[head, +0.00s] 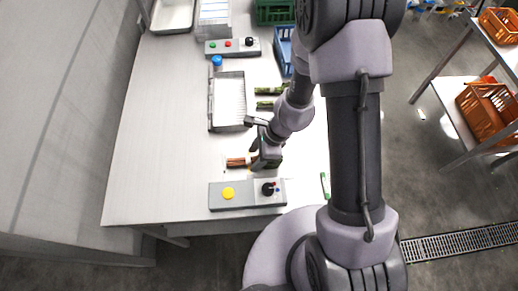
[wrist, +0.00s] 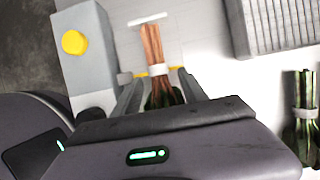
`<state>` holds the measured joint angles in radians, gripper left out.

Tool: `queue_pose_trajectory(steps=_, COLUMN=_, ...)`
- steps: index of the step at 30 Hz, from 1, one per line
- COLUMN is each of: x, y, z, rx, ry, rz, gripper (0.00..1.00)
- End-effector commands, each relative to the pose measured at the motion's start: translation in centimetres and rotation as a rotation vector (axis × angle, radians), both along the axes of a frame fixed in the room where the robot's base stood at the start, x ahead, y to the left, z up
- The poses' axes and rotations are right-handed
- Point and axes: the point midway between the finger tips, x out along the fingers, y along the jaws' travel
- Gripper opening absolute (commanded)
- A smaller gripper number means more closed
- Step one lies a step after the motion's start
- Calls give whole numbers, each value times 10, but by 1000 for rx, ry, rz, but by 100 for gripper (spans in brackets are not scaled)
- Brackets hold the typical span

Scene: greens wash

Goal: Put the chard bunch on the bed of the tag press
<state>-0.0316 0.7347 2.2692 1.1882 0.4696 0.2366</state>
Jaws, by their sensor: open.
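The chard bunch (head: 237,162) has red-brown stems, a pale band and dark green leaves. It lies low at the front of the white table, just behind a grey box with a yellow button (head: 228,194). My gripper (head: 256,158) is open around its leafy end. In the wrist view the chard bunch (wrist: 153,45) lies between the two open fingers of my gripper (wrist: 160,84), its stems pointing away. Its leaves are partly hidden by my gripper body. Small yellow marks show beside the bunch. I cannot tell for sure which part is the press bed.
A button box (head: 232,47) stands farther back. The table's left side is clear.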

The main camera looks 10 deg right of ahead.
Motion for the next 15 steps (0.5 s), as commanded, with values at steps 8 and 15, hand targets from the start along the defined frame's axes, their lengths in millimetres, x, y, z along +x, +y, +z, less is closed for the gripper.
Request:
queue_pose_trajectory(steps=8, x=0, y=-30, z=80, rx=1, ry=-3, rz=-3, gripper=50)
queue_pose_trajectory(steps=15, x=1, y=-42, z=111, rx=0, ry=-15, rz=11, gripper=50)
